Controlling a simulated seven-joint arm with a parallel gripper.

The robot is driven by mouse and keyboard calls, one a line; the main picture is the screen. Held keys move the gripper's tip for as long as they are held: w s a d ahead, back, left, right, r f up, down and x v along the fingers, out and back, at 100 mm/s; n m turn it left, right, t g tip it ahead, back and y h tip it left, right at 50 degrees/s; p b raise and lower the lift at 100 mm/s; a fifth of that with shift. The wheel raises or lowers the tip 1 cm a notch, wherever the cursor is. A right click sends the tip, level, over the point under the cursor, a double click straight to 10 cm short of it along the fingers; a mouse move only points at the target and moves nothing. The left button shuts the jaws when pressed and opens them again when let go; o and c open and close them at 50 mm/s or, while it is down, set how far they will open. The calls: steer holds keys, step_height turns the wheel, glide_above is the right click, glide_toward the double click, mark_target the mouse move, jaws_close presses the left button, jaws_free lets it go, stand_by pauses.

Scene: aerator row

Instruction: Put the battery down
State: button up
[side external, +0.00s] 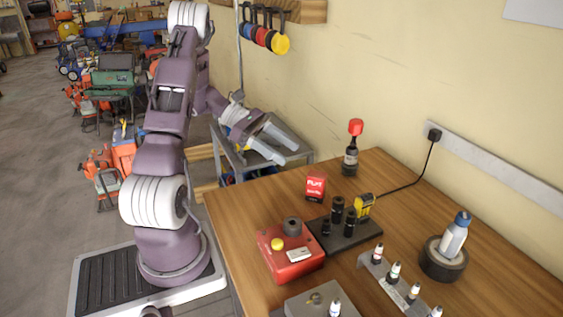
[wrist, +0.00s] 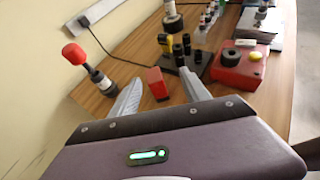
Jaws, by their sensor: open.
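My gripper (side external: 289,153) is open and empty, raised near the back left edge of the wooden table. In the wrist view its two fingers (wrist: 160,77) are spread wide with nothing held between them. A yellow and black block (side external: 364,206), which may be the battery, sits at the back edge of a black base (side external: 345,241). Several black cylinders (side external: 338,208) stand on that base. The block shows partly behind the cylinders in the wrist view (wrist: 163,39). My gripper is well apart from it. I cannot tell for certain which thing is the battery.
A small red box (side external: 316,188) and a dark bottle with a red top (side external: 351,160) stand nearest my gripper. A red unit (side external: 291,257), a rack of small bottles (side external: 396,281) and a bottle in a black ring (side external: 444,262) are further off. A cord (side external: 410,180) reaches a wall socket.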

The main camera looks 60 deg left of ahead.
steer(key=s+d+r+m+g+y, duration=0.2)
steer(key=d+r+m+g, duration=0.3)
steer(key=d, duration=0.4)
steer(key=s+d+r+m+g+y, duration=0.1)
steer(key=s+d+r+m+g, duration=0.1)
steer(key=d+r+m, duration=0.6)
steer(key=s+d+m+t+y, duration=0.4)
steer(key=s+d+m+y, duration=0.3)
steer(key=s+m, duration=0.4)
steer(key=shift+s+m, duration=0.3)
steer(key=shift+m, duration=0.4)
